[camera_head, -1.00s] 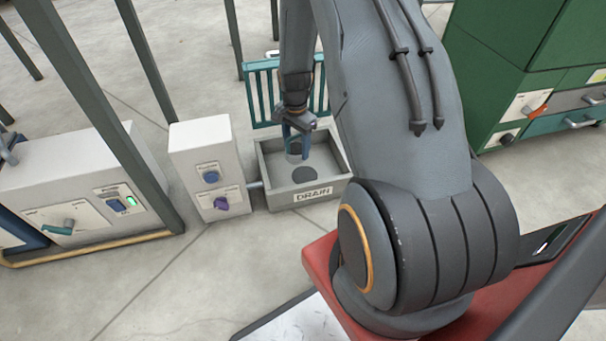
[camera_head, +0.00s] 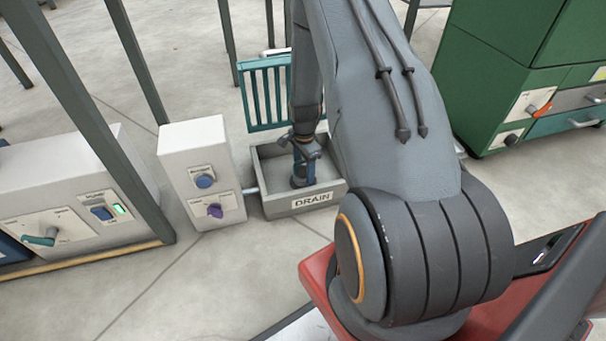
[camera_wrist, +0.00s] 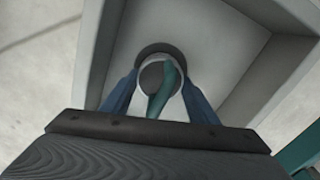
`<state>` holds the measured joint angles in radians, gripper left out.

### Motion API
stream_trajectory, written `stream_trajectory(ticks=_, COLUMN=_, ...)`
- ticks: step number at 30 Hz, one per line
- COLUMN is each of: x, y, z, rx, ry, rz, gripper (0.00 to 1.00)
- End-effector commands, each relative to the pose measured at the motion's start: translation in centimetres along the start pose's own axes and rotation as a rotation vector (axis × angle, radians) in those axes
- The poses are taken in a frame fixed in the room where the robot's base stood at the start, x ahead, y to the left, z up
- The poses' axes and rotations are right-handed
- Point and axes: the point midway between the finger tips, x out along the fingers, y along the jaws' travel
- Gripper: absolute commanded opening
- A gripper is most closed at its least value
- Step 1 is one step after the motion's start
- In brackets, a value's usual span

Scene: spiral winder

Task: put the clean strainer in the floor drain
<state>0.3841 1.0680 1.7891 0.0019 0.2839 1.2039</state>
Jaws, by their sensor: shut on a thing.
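The floor drain is a grey box (camera_head: 270,207) labelled DRAIN, with its teal slatted grate (camera_head: 265,92) standing open at the back. My gripper (camera_head: 302,172) is inside the box, pointing down. In the wrist view, its blue fingers (camera_wrist: 160,98) are shut on the strainer (camera_wrist: 152,77), a round grey piece with a pale rim and a teal handle. The strainer is over the dark round drain hole (camera_wrist: 160,49), whose far edge shows past it. I cannot tell whether the strainer is seated or just above the hole.
A white control box (camera_head: 197,160) with a blue button and purple knob stands left of the drain. A larger white panel (camera_head: 62,200) and dark posts are farther left. A green cabinet (camera_head: 510,75) stands right.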

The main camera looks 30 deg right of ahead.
Motion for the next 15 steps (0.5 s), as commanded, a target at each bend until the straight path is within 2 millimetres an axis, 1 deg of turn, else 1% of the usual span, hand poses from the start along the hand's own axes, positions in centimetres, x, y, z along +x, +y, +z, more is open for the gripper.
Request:
stream_trajectory(ticks=1, x=0.81, y=-0.09, z=-0.01, rx=0.000, ry=0.000, rz=0.000, gripper=0.30)
stream_trajectory(ticks=2, x=0.93, y=-0.09, z=-0.02, rx=0.000, ry=0.000, rz=-0.001, gripper=0.30)
stream_trajectory(ticks=9, x=0.78, y=-0.06, z=-0.03, rx=-0.001, ry=0.001, rz=-0.002, gripper=0.30)
stream_trajectory(ticks=13, x=1.09, y=-0.04, z=-0.02, rx=-0.001, ry=0.000, rz=-0.001, gripper=0.30)
stream_trajectory(ticks=14, x=1.12, y=-0.05, z=-0.02, rx=-0.001, ry=0.000, rz=-0.001, gripper=0.56)
stream_trajectory(ticks=15, x=1.08, y=-0.05, z=-0.02, rx=-0.001, ry=0.000, rz=-0.001, gripper=0.62)
